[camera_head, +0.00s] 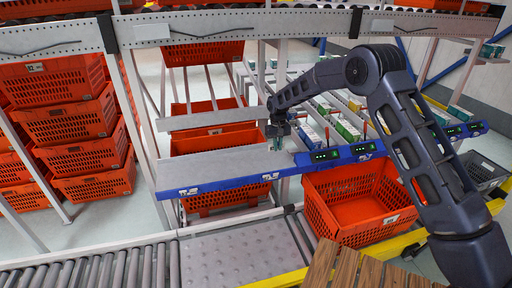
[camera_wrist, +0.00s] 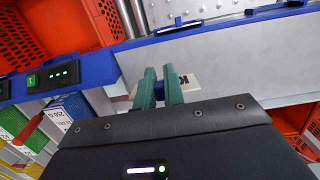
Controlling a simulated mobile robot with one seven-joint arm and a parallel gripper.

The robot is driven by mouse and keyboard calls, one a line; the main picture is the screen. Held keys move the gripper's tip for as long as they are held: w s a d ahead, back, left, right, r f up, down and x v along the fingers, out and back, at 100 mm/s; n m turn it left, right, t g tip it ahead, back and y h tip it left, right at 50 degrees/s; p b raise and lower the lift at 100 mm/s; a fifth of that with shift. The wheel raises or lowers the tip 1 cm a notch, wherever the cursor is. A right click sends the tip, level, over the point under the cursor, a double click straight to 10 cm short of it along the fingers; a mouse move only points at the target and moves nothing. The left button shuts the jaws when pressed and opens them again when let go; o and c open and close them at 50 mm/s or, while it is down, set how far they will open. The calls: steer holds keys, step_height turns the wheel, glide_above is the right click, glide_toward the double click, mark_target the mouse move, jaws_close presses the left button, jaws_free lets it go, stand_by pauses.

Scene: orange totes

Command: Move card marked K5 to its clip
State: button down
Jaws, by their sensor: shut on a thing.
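A white card with a black K (camera_wrist: 190,82) shows beside and behind the teal fingers of my gripper (camera_wrist: 160,80) in the wrist view. The fingers are close together and shut on it; they cover part of its marking, so I cannot read the 5. In the head view my gripper (camera_head: 277,143) is small, above the right end of a grey shelf panel, and the card cannot be made out. The blue shelf rail (camera_head: 230,183) carries white labels or holders at its left (camera_head: 189,191) and near its middle (camera_head: 270,176). I cannot tell which is K5's clip.
Green-lit displays (camera_head: 325,155) sit on the rail to the right, with boxes in lanes (camera_head: 347,130) behind. An orange tote (camera_head: 350,200) stands below the rail. Stacked totes (camera_head: 70,125) are at left. The grey panel (camera_head: 215,165) is bare.

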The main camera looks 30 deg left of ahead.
steer(key=w+d+f, duration=0.3)
steer(key=w+d, duration=0.6)
steer(key=d, duration=0.1)
glide_above(328, 164)
steer(key=s, duration=0.2)
steer(key=f, duration=0.3)
steer(key=shift+d+f+g, duration=0.1)
steer(key=shift+d+g, duration=0.15)
steer(key=shift+g, duration=0.15)
steer(key=shift+f, duration=0.1)
steer(key=shift+f, duration=2.35)
steer(key=shift+s+f, duration=0.1)
steer(key=shift+f, duration=1.4)
steer(key=c, duration=1.4)
jaws_free()
steer(key=shift+c, duration=0.2)
